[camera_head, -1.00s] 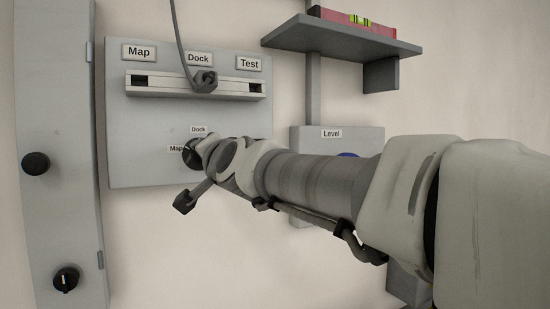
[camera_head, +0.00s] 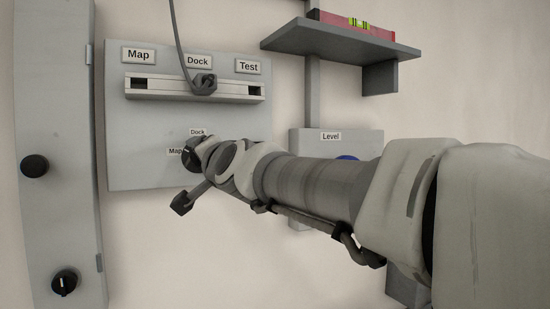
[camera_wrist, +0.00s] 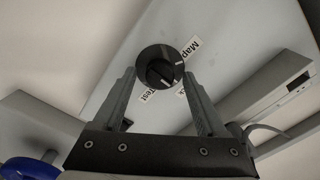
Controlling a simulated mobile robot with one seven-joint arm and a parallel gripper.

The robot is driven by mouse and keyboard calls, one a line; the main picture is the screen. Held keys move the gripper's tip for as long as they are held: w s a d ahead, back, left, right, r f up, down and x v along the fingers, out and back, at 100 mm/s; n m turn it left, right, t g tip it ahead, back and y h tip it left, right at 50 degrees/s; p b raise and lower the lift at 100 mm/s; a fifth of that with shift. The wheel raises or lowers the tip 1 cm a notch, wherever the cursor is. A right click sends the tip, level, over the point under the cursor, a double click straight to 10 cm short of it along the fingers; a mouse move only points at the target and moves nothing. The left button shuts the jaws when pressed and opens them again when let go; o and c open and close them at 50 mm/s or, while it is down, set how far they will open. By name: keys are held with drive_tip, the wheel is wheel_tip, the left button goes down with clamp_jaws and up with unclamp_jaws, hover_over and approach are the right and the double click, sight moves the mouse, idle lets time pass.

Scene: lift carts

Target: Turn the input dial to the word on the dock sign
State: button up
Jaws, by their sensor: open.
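The dark round input dial (camera_head: 190,157) sits low on the grey panel (camera_head: 150,110), mostly behind my gripper (camera_head: 202,158) in the head view. Its Map label (camera_head: 175,152) and Dock label (camera_head: 198,132) show. In the wrist view the dial (camera_wrist: 160,64) lies between the fingertips of my open gripper (camera_wrist: 160,80); I cannot tell whether they touch it. Its white mark is on the right side, near Map; Dock is partly hidden by a finger and Test (camera_wrist: 147,96) shows. Above the dial is the Dock sign (camera_head: 198,61), between Map and Test signs.
A slotted rail (camera_head: 230,92) under the signs holds a dark plug (camera_head: 204,83) with a cable, below Dock. A shelf (camera_head: 340,41) bears a red level (camera_head: 352,25). A Level box (camera_head: 310,150) is at right. A left panel (camera_head: 58,110) carries two dark knobs.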

drive_tip(key=b+v, duration=0.2)
drive_tip(key=v, duration=1.5)
drive_tip(key=shift+s, duration=0.2)
drive_tip(key=d+f+n+g+h, duration=0.1)
drive_tip(key=d+f+g+h, duration=0.1)
drive_tip(key=d+f, duration=0.45)
drive_tip(key=d+f+n+g+h, duration=0.2)
drive_tip(key=d+f+h, duration=0.1)
drive_tip(key=f, duration=0.7)
drive_tip(key=s+d+f+n+g+h, duration=0.1)
drive_tip(key=s+d+f+g+h, duration=0.1)
drive_tip(key=s+d+f, duration=0.3)
drive_tip(key=s+d+f+n+g+h, duration=0.1)
drive_tip(key=s+d+f, duration=0.5)
drive_tip(key=f, duration=0.6)
drive_tip(key=d+g+h, duration=0.1)
drive_tip(key=g, duration=0.1)
drive_tip(key=shift+s+d+g+h+p, duration=0.25)
drive_tip(key=shift+g+h+p, duration=0.05)
drive_tip(key=shift+p, duration=0.05)
